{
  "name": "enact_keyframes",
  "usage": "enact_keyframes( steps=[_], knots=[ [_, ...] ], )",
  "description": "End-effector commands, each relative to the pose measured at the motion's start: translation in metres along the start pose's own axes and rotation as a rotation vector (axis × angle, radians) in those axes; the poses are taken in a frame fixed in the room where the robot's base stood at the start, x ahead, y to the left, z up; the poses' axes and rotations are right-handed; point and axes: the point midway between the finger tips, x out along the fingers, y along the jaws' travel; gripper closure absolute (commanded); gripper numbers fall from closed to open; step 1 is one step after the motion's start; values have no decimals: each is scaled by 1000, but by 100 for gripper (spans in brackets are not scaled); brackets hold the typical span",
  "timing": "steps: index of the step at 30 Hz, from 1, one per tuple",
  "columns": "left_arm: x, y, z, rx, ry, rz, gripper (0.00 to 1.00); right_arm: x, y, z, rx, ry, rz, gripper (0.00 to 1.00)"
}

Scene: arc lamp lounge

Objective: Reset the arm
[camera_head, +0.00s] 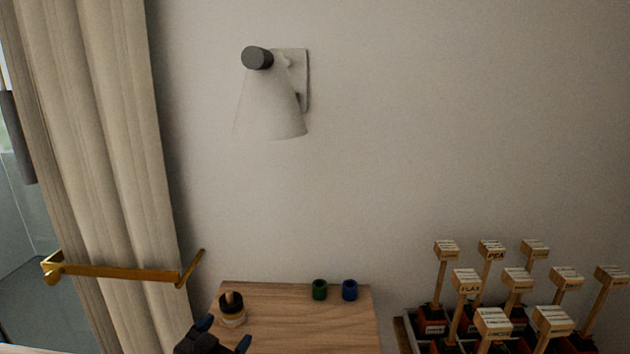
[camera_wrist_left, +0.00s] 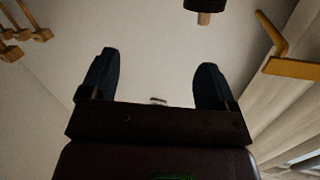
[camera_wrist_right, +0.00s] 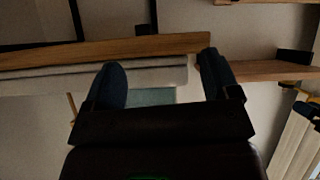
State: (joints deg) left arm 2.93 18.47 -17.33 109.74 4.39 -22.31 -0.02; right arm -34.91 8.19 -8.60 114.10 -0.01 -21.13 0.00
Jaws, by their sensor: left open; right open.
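My left gripper (camera_head: 225,333) shows at the bottom edge of the head view, just in front of a small dark round object with a wooden peg (camera_head: 232,312). In the left wrist view the two fingers of my left gripper (camera_wrist_left: 155,75) stand wide apart with nothing between them. The dark object with the peg (camera_wrist_left: 204,8) shows beyond them at the top, apart from the fingers. My right gripper (camera_wrist_right: 160,80) shows only in its own wrist view. Its fingers are apart and hold nothing that I can see.
A wooden tabletop (camera_head: 300,327) carries a green cup (camera_head: 319,290) and a blue cup (camera_head: 350,290). Several labelled wooden markers (camera_head: 466,281) stand in pots at the right. A brass bar (camera_head: 120,271) crosses the curtain (camera_head: 105,150). A wall lamp (camera_head: 270,105) hangs above.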

Motion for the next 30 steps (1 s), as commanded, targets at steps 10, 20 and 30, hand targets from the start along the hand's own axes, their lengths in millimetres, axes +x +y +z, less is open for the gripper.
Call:
enact_keyframes(
  steps=[10, 20, 30],
  knots=[
    [-114, -2, 116, -126, -218, -163, 18, 1, 0, 0, 0, -1, 0, 18],
    [-220, 27, 202, -242, -447, -234, 18, 5, -1, -7, -2, 14, -3, 18],
    [-241, 35, 215, -253, -491, -237, 18, 4, -1, -7, -2, 14, -2, 18]
  ],
)
